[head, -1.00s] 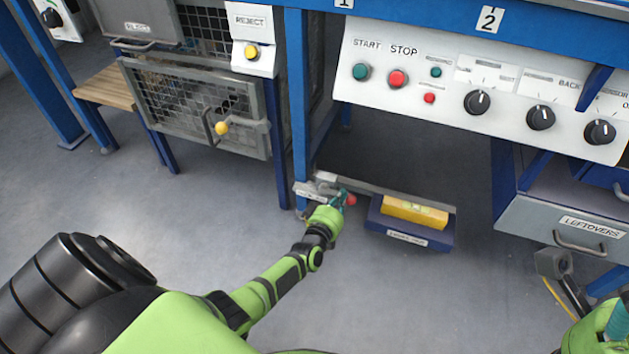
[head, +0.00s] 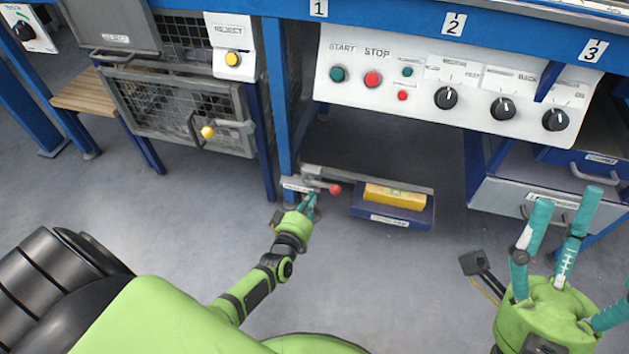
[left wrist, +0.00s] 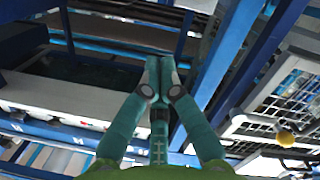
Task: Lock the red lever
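The red lever's round knob (head: 335,189) shows in the head view at the end of a grey bracket under the blue frame, at the foot of the left table leg. My left gripper (head: 309,201) is just left of the knob and a little below the bracket. In the left wrist view my left gripper's fingers (left wrist: 158,66) come together at the tips with nothing seen between them. The red knob does not show there. My right gripper (head: 562,235) is at the lower right of the head view, its teal fingers spread and empty.
A blue tray (head: 388,214) holding a yellow block (head: 396,196) is right of the knob. The white control panel (head: 420,85) overhangs above. A mesh cage (head: 180,115) with a yellow-knobbed latch stands left. The grey floor in front is open.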

